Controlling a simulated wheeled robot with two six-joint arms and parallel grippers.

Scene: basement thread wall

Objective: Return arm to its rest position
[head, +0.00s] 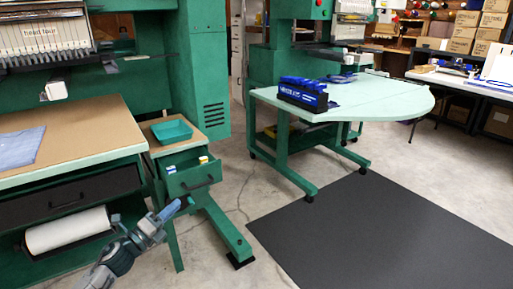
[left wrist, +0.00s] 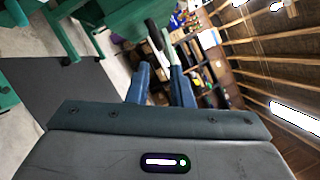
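My left arm comes in from the bottom left of the head view, with its blue-fingered gripper (head: 178,208) in front of the small green cabinet. In the picture the gripper lies just below the cabinet's pulled-out drawer (head: 192,174); I cannot tell the exact gap. The camera there is tilted, and shelves and roof beams show beyond the fingers. My right arm and gripper are not in view.
The drawer holds small white and yellow items. A teal tray (head: 172,132) sits on the cabinet top. A workbench (head: 75,125) with a paper roll (head: 68,230) stands left. A pale green table (head: 385,98) holds a blue rack (head: 303,95).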

